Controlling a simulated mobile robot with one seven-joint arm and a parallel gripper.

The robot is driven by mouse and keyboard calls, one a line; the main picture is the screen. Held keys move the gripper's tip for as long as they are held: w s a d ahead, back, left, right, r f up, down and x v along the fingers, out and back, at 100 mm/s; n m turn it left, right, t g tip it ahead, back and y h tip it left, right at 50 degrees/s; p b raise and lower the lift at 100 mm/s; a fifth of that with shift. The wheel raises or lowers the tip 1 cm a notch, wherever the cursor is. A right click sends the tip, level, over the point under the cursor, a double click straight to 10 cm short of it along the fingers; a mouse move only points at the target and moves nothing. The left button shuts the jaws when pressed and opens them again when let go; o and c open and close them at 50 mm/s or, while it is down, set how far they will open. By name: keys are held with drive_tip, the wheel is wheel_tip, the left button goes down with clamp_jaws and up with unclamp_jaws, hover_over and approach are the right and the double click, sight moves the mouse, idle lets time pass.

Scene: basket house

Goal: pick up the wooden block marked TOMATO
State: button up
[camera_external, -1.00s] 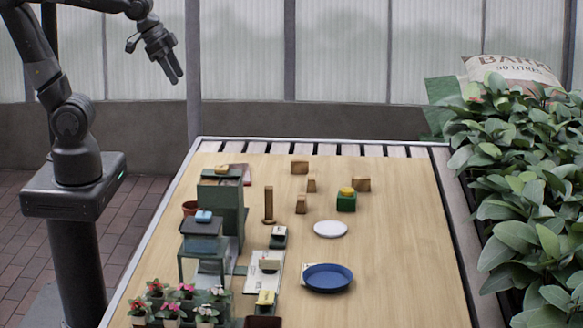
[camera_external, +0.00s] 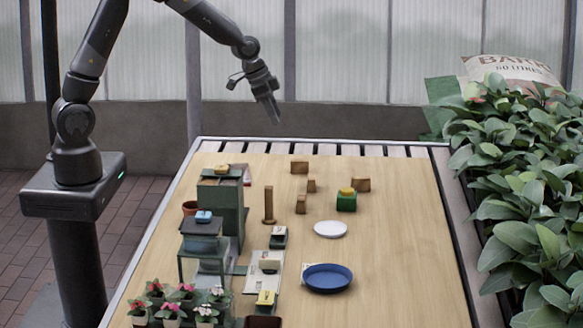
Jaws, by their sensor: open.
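Several small wooden blocks stand near the far middle of the table: one at the back (camera_external: 299,167), a small one (camera_external: 311,185), a front one (camera_external: 301,204) and one at the right (camera_external: 361,184). No lettering is readable on them, so I cannot tell which is marked TOMATO. My gripper (camera_external: 275,112) is open and empty, pointing down, above and beyond the table's far edge, to the left of and higher than the blocks.
A green box (camera_external: 346,202) with a yellow item on top stands beside the blocks. A wooden post (camera_external: 268,204), a dark green cabinet (camera_external: 228,200), a white plate (camera_external: 330,229) and a blue plate (camera_external: 328,278) are nearby. The table's right side (camera_external: 410,230) is clear.

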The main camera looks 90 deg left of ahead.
approach(300, 160)
drive_tip(key=x, duration=1)
drive_tip(key=shift+f, duration=0.1)
drive_tip(key=c, duration=1.1)
drive_tip(key=shift+o, duration=0.2)
